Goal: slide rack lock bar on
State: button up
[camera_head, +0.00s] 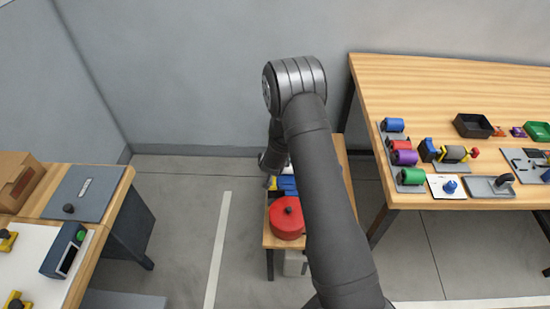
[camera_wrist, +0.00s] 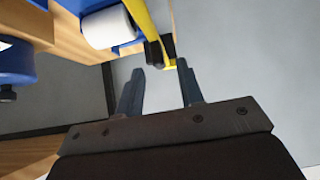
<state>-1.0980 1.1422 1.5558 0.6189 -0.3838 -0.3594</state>
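My gripper (camera_wrist: 160,68) is open in the wrist view, with its two dark fingers apart and nothing between them. Just beyond the fingertips is the end of a yellow bar (camera_wrist: 146,20), with black blocks (camera_wrist: 160,50) beside it; I cannot tell if it is the lock bar. Left of the bar a white roll (camera_wrist: 108,28) sits in a blue holder (camera_wrist: 130,40). In the head view my arm hides most of the gripper and the place it works at, over a small wooden bench (camera_head: 268,240). I cannot make out the rack clearly.
A red round container (camera_head: 286,219) and blue items (camera_head: 287,186) sit on the small bench. A wooden table (camera_head: 430,85) at the right holds coloured rollers, trays and fixtures. A bench (camera_head: 40,215) at the left carries a cardboard box (camera_head: 18,180) and a grey panel (camera_head: 85,192).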

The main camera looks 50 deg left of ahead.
jog(key=shift+x, duration=1.55)
grip_shut()
